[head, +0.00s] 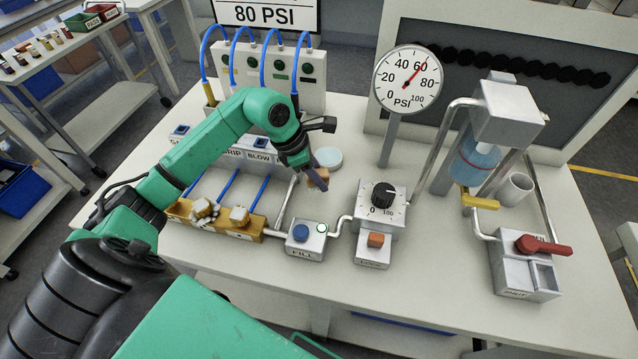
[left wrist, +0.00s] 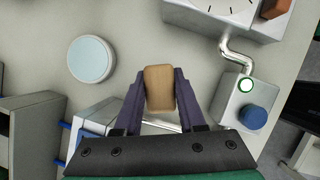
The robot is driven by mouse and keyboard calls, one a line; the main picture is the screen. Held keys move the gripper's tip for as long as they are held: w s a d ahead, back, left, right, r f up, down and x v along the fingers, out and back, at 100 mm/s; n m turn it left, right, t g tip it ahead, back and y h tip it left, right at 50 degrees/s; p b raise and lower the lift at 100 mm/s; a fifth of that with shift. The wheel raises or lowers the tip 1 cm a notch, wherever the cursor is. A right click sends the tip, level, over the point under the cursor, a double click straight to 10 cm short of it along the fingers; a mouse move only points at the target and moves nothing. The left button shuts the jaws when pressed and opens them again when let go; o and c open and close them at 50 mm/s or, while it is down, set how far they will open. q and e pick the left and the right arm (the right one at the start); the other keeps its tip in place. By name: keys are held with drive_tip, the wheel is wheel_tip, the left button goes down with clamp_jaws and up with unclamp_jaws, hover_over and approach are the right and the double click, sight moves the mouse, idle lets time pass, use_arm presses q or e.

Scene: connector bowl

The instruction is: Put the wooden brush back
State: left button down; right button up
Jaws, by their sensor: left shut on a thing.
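My left gripper (head: 321,180) is shut on the wooden brush (head: 315,181), a small tan block, above the table behind the FILL box (head: 305,239). In the left wrist view the brush (left wrist: 159,88) sits between the two dark purple fingers of the left gripper (left wrist: 159,98). Its smooth wooden face shows there; I cannot make out bristles. I cannot tell its exact height above the table. My right gripper is not in view.
A pale round disc (head: 328,158) lies just behind the gripper. A yellow-brown rack (head: 215,219) with connectors and blue hoses stands to the left. The dial box (head: 381,208), pressure gauge (head: 408,79) and white cup (head: 516,187) are to the right.

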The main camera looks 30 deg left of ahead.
use_arm(q)
wheel_tip(320, 180, down, 4)
drive_tip(key=shift+r+p, duration=0.1)
drive_tip(key=shift+p, duration=0.3)
drive_tip(key=shift+f, duration=0.2)
drive_tip(key=shift+f+b, duration=0.15)
drive_tip(key=shift+b, duration=0.2)
drive_tip(key=c, duration=0.5)
unclamp_jaws()
drive_tip(key=shift+r, duration=0.2)
